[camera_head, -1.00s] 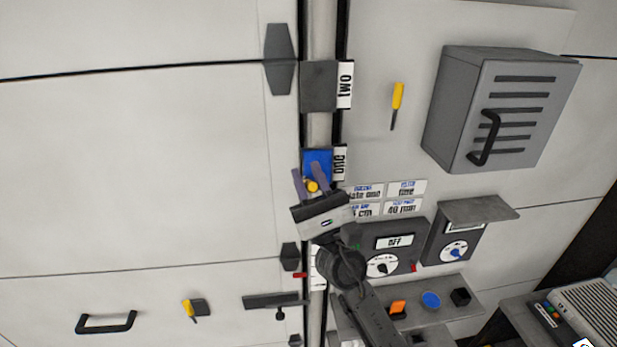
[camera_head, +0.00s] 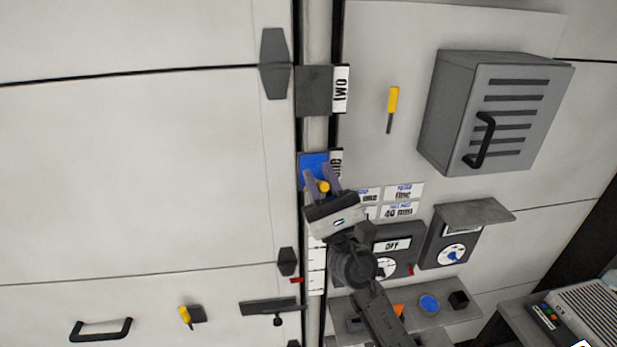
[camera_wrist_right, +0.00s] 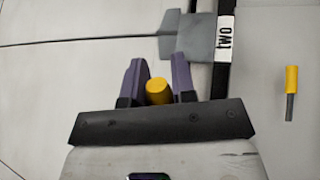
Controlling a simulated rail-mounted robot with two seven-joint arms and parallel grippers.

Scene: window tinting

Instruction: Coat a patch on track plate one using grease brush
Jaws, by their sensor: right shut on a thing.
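Track plate one (camera_head: 313,159) shows a blue face on the vertical track, beside its partly covered label "one" (camera_head: 336,158). My right gripper (camera_head: 323,180) is at the lower part of this plate, shut on a yellow-handled tool, probably the grease brush (camera_head: 323,187). In the right wrist view the yellow handle end (camera_wrist_right: 158,91) sits between the two purple fingers of my right gripper (camera_wrist_right: 157,80). The brush head is hidden, so I cannot tell whether it touches the plate. My left gripper is not in view.
Grey plate two (camera_head: 314,92) is above on the track. Another yellow-handled tool (camera_head: 392,105) hangs on the panel. A grey vented box (camera_head: 495,115) juts out at right. A dial box reading OFF (camera_head: 400,240) and a shelf (camera_head: 450,300) lie below.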

